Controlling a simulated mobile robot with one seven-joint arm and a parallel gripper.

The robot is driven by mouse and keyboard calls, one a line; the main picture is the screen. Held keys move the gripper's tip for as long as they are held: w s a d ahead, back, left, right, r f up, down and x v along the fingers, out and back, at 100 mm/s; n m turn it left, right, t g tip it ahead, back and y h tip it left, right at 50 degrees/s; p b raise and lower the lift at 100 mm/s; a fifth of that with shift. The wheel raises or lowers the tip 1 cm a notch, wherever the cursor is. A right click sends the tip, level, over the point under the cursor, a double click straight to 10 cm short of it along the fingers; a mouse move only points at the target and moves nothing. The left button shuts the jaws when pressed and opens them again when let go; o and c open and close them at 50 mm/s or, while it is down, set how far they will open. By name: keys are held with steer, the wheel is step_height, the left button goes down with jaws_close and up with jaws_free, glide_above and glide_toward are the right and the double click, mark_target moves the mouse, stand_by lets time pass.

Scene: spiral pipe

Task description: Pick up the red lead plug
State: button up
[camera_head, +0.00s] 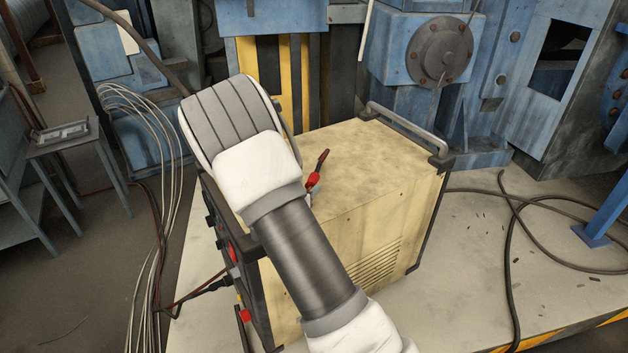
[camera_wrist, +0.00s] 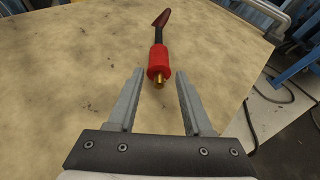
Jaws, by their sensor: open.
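The red lead plug (camera_wrist: 158,62) lies on the tan top of a boxy machine. In the wrist view it has a red body, a brass tip pointing toward me and a dark lead ending in a dark red piece at the far end. In the head view the plug (camera_head: 313,180) shows partly, just right of my arm, which hides part of it. My gripper (camera_wrist: 158,82) is open and empty in the wrist view. Its two grey fingers lie left and right of the brass tip, apart from it.
The tan machine (camera_head: 385,185) has a grey handle rail (camera_head: 405,130) along its back right edge. Red and black cables (camera_head: 205,287) hang at its left front. Blue machinery (camera_head: 420,50) stands close behind. A black cable (camera_head: 512,255) lies on the platform to the right.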

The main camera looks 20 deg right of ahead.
mark_target(313, 180)
steer(key=shift+r+x, duration=0.1)
steer(key=shift+x, duration=1.5)
steer(key=shift+r+x, duration=0.15)
steer(key=shift+x, duration=1.5)
steer(key=shift+w, duration=0.1)
jaws_close()
